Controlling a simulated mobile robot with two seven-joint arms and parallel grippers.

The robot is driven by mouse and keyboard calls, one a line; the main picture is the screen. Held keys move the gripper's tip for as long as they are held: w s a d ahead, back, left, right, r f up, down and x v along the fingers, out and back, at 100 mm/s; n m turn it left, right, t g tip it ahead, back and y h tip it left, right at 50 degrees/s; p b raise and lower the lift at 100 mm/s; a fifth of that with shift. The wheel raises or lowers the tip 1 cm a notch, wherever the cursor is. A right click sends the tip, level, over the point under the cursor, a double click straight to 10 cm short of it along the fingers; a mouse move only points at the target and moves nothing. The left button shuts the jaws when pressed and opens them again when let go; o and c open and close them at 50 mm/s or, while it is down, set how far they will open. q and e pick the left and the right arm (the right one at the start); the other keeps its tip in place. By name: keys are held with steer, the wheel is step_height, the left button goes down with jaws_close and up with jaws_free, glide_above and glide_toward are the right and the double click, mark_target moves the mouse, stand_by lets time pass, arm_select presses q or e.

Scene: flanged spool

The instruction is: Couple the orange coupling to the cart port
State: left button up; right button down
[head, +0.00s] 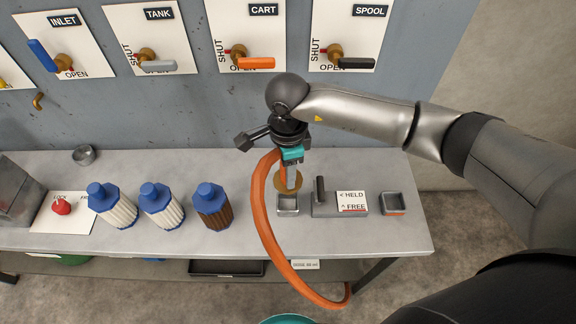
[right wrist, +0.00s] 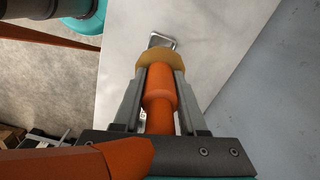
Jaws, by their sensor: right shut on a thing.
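My right gripper (head: 291,178) is shut on the orange coupling (right wrist: 160,90), with one finger on each side of its orange body. The coupling points down, and its brass collar (head: 288,188) shows below the fingers. It is over or at a small square metal holder (head: 288,209) on the bench; I cannot tell whether they touch. The holder also shows beyond the collar in the right wrist view (right wrist: 162,40). An orange hose (head: 262,225) runs from the coupling over the bench's front edge. I cannot make out the cart port. My left gripper is not in view.
A lever block (head: 325,208) marked HELD and FREE and a second square holder (head: 393,204) stand to the right. Several blue-capped bottles (head: 162,206) stand left. The CART panel (head: 246,38), with an orange-handled valve, is on the wall behind.

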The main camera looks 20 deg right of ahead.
steer(key=shift+f+b, duration=0.65)
steer(key=shift+f, duration=0.2)
steer(key=shift+f+b, duration=1.4)
steer(key=shift+f, duration=0.55)
steer(key=shift+f+b, duration=1.45)
steer(key=shift+f, duration=0.05)
steer(key=shift+f+b, duration=0.55)
steer(key=shift+c, duration=1.9)
jaws_free()
